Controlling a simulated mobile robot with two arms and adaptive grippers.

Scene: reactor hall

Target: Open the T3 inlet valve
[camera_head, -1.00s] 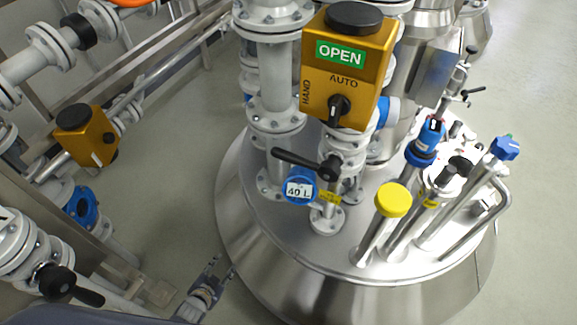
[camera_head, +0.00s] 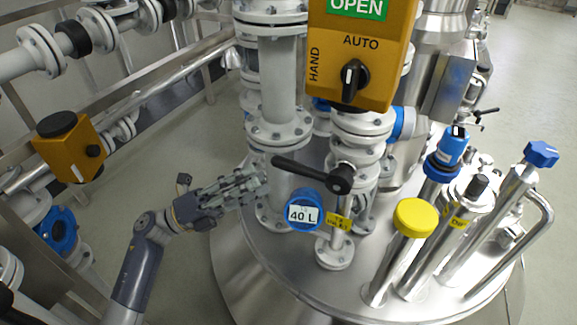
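A hand valve with a black lever (camera_head: 305,170) sits on a white flanged pipe above the steel vessel lid (camera_head: 300,265). The lever points left from its black hub. A small yellow tag (camera_head: 339,222) hangs below it; its text is too small to read, so I cannot confirm it says T3. My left gripper (camera_head: 262,184) is just left of the lever's free end, fingers pointing right toward it. Its fingers look apart and empty, and a gap to the lever seems to remain. My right gripper is not in view.
A yellow actuator box (camera_head: 362,50) reading OPEN, with a HAND/AUTO knob, is above the lever. A thick white pipe (camera_head: 277,85) stands behind. A yellow-capped tube (camera_head: 414,218) stands to the right.

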